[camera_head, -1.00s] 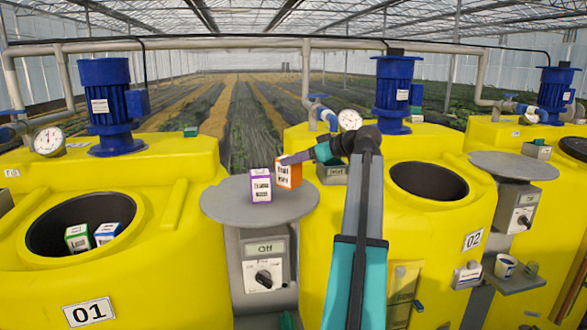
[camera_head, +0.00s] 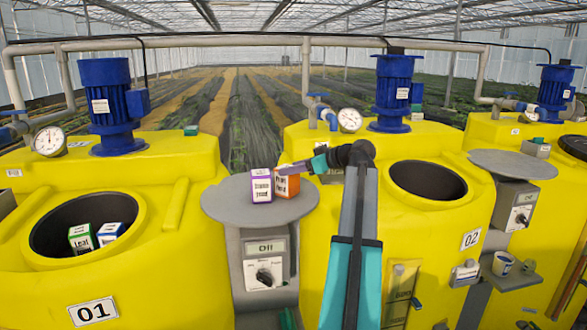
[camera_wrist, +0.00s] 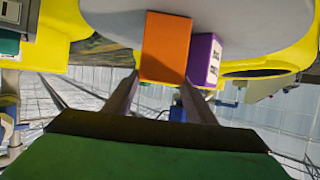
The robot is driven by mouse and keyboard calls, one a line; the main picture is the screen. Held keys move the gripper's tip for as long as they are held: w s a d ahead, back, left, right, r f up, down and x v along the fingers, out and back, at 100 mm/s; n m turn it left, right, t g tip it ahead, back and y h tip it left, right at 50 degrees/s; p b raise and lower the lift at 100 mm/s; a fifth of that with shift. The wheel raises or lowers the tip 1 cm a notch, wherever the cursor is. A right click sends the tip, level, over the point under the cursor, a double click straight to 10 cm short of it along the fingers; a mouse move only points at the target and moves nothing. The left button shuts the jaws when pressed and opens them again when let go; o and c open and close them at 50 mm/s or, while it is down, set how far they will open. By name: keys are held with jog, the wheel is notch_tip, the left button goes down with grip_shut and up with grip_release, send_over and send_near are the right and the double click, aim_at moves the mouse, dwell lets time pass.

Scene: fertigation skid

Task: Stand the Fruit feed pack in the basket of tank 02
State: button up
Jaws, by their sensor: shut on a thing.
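The Fruit feed pack (camera_head: 287,185) is an orange and white box at the round grey shelf between tanks 01 and 02. My gripper (camera_head: 299,166) is shut on it, reaching in from the right. In the wrist view the pack's orange face (camera_wrist: 166,47) is between my two fingers. I cannot tell whether its base touches the shelf. A purple and white pack (camera_head: 261,187) stands close beside it on the left. The tank 02 opening (camera_head: 428,180), dark and round, lies to the right of my gripper; no pack shows in it, and its floor is hidden.
The round grey shelf (camera_head: 225,207) sits above a control box (camera_head: 264,262) reading Off. Tank 01's dark opening (camera_head: 50,232) holds a green and a blue pack. A blue motor (camera_head: 394,92) and a gauge (camera_head: 349,119) stand behind tank 02's opening. Another grey shelf (camera_head: 512,164) is at right.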

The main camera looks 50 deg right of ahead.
jog(key=shift+f, duration=0.15)
jog(key=o, duration=1.7)
jog(key=shift+o, duration=0.2)
jog(key=shift+r, duration=0.25)
jog(key=a+b+v, duration=0.1)
jog(key=b+v, duration=0.2)
jog(key=v, duration=0.9)
jog(key=shift+d+b, duration=0.4)
jog(key=shift+d, duration=0.05)
